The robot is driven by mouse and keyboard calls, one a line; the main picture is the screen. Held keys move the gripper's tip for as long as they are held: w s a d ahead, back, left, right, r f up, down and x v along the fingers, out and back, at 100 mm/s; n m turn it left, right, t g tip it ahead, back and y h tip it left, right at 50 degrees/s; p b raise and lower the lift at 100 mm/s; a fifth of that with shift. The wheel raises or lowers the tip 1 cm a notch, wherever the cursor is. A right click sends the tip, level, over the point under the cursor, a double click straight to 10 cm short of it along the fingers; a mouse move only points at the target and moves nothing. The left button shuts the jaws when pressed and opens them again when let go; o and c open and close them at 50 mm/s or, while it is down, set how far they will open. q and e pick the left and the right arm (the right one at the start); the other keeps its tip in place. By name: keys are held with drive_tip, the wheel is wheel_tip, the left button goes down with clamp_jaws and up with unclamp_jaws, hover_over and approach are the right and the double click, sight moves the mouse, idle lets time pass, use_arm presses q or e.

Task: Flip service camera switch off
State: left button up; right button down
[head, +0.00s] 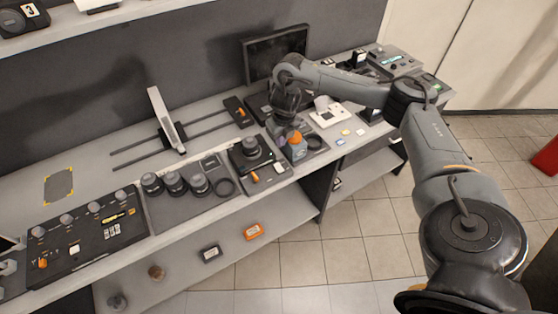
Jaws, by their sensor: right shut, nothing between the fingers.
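My right gripper (291,138) is shut and empty, pointing down over the bench, its tips small and hard to make out. Just left of it is a dark panel (264,182) bearing a round black camera-like body (251,147). A small orange lever (255,178) sits at the panel's front edge, and a light label lies beside it. I cannot tell for sure whether this is the service camera, or which way its switch points. The gripper hides part of the bench beneath it, and contact cannot be told. My left gripper is not in view.
Left of the panel, several lenses (174,183) stand on a dark mat. A control board with knobs (85,235) lies farther left. A monitor (274,52) and an upright plate on rails (165,118) stand behind. A lower shelf (180,265) holds small items.

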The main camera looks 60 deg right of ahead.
idle(0.3)
drive_tip(key=b, duration=0.3)
approach(278, 165)
drive_tip(key=f, duration=0.5)
drive_tip(key=shift+w+d+f, duration=0.1)
drive_tip(key=shift+w+f, duration=0.05)
drive_tip(key=shift+w, duration=0.1)
drive_tip(key=shift+w+f, duration=0.1)
drive_tip(key=shift+f, duration=0.65)
